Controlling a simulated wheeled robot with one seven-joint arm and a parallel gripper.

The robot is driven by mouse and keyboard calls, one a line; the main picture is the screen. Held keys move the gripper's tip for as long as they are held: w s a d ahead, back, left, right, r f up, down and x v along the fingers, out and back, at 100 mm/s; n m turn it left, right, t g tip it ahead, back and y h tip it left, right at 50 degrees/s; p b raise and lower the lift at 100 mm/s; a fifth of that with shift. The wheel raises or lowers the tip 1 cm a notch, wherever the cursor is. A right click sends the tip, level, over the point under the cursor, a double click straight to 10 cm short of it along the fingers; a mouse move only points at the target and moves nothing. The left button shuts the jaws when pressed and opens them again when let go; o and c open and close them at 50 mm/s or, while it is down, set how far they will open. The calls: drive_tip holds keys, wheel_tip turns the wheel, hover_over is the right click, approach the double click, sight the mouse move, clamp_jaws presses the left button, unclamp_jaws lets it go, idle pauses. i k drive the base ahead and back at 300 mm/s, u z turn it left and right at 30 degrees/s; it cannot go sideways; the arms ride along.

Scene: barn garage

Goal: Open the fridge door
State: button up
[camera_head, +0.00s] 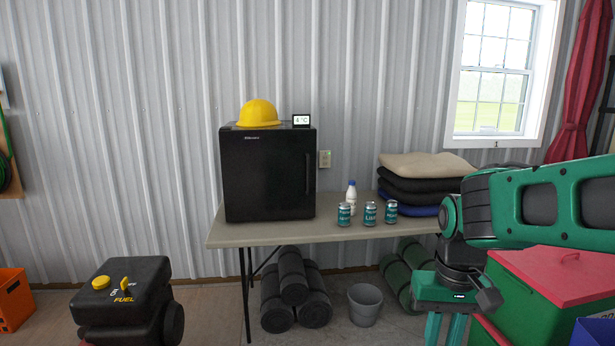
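A small black fridge (262,175) stands on the left end of a folding table. Its door (265,178) faces me and looks shut. A dark vertical handle (307,174) runs along the door's right side. A yellow hard hat (258,114) and a small display reading 4 °C (301,120) sit on top of the fridge. My green arm comes in from the right, well apart from the fridge. My gripper (446,330) points down at the lower right, cut off by the picture's bottom edge. Its fingertips are out of view.
The table (330,232) also holds several teal cans (370,214), a white bottle (351,197) and folded cushions (424,184). Rolled mats (293,283) and a grey bucket (365,304) lie below. A black fuel can (123,300) stands front left, a green bin (545,300) right.

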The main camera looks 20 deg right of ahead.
sight(268, 174)
drive_tip(key=z, duration=0.05)
drive_tip(key=i, duration=1)
drive_tip(key=u, duration=0.05)
